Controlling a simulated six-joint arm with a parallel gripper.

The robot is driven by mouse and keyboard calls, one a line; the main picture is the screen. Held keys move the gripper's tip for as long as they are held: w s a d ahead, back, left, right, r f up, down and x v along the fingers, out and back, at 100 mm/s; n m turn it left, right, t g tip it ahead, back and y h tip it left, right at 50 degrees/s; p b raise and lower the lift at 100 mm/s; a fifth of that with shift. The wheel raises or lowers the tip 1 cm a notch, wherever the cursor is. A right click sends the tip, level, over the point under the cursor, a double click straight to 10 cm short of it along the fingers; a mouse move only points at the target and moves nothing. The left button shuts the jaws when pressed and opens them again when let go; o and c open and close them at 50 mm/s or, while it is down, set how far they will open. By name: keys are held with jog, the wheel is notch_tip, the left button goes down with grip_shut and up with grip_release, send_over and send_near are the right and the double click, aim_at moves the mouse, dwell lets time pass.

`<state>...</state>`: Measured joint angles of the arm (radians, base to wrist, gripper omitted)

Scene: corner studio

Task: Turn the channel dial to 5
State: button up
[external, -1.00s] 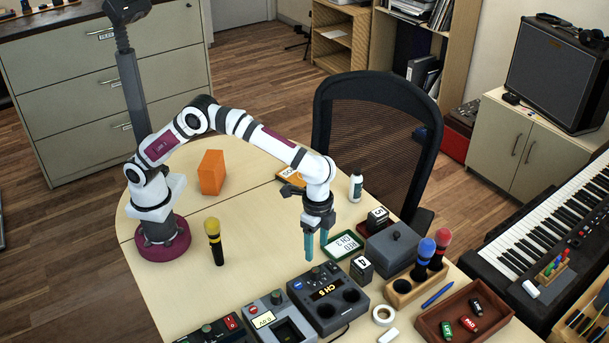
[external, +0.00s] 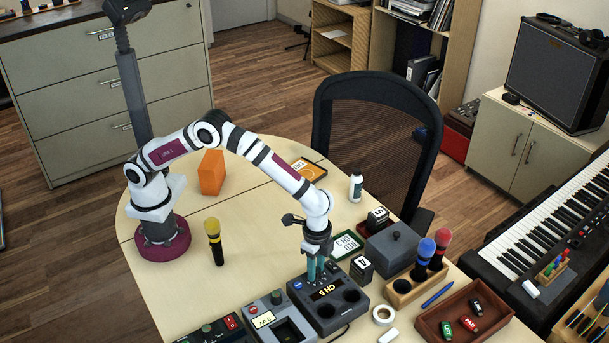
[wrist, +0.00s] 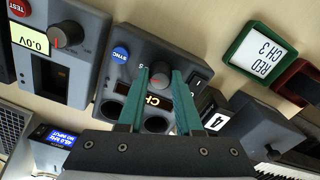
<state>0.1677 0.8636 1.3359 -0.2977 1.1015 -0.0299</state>
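The channel unit is a dark box (external: 345,315) with a lit amber display (external: 326,289) and two round wells. The display seems to read CH 5 in the external view; the digit is small. In the wrist view, fingers partly cover the display (wrist: 158,103). The channel dial (wrist: 160,77) is a small dark knob with a red mark, above the display in that view. My gripper (external: 315,277) points down over the dial. In the wrist view, its teal fingers (wrist: 160,73) stand on either side of the dial, apart, with narrow gaps. The dial is mostly hidden in the external view.
A voltage tester (external: 276,324) stands left of the channel unit. A green-framed card (external: 345,245), a black cube marked 4 (external: 361,267) and a grey box (external: 391,246) sit close right. A yellow-topped microphone (external: 214,241) stands to the left. The table between microphone and gripper is clear.

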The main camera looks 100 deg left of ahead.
grip_shut()
jog(key=shift+n, duration=0.5)
jog(key=o, duration=0.7)
grip_release()
jog(key=shift+o, duration=0.2)
notch_tip(320, 180, up, 16)
jog(key=shift+f, duration=0.1)
